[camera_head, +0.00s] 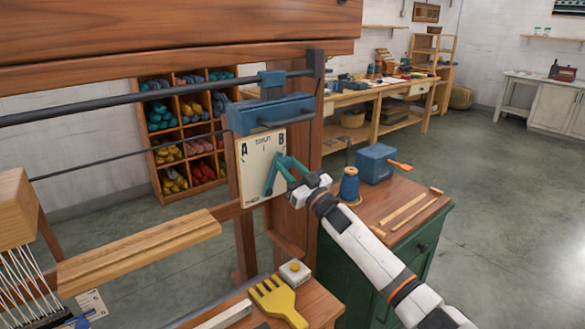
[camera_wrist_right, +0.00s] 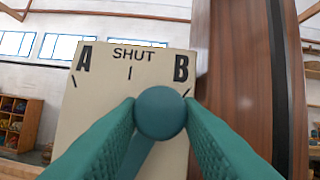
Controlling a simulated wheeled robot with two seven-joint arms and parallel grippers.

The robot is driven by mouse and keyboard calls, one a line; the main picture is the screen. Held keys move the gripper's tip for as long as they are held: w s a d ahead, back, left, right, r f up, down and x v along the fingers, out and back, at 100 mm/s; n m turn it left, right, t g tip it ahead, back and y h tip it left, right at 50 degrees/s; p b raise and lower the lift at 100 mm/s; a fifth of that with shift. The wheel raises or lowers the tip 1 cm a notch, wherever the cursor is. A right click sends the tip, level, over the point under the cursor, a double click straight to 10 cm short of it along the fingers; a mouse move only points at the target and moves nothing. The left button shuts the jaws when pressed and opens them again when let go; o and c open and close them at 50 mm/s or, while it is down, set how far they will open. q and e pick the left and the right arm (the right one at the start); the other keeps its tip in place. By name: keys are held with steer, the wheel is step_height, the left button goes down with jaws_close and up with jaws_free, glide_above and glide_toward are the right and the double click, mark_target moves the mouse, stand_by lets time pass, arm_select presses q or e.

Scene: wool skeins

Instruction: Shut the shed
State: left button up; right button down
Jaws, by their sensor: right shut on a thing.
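A cream plate (camera_head: 252,183) marked A, SHUT and B is fixed to the loom's wooden post, and it fills the middle of the right wrist view (camera_wrist_right: 98,112). A teal lever with a round knob (camera_wrist_right: 160,112) stands in front of it. The lever leans right, and its knob appears just below the B mark, to the right of the SHUT mark. My right gripper (camera_head: 280,170) has its teal fingers on both sides of the knob and is shut on it. In the right wrist view the fingers hide the plate's lower part. My left gripper is not in view.
A blue block (camera_head: 270,115) on a dark rail sits above the plate. A cabinet at right holds a blue spool (camera_head: 349,185) and a blue box (camera_head: 375,164). A yellow comb (camera_head: 278,302) and a small button box (camera_head: 294,272) lie below. Open floor is at right.

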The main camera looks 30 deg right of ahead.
steer(key=shift+s+a+r+n+g+y+p, duration=0.2)
steer(key=shift+a+n+y, duration=0.4)
steer(key=shift+n, duration=0.45)
steer(key=shift+w+a+r+n+g+y+p, duration=0.15)
steer(key=shift+a+n+y+p, duration=0.3)
steer(key=shift+n, duration=0.65)
steer(key=shift+s+a+r+n+g+y+p, duration=0.15)
steer(key=shift+a+n+g+y, duration=0.1)
steer(key=shift+a+n+y, duration=0.6)
steer(key=shift+d+n+h, duration=0.1)
steer(key=shift+n+h, duration=0.2)
steer(key=c, duration=1)
jaws_free()
steer(key=shift+c, duration=0.2)
steer(key=shift+f, duration=0.1)
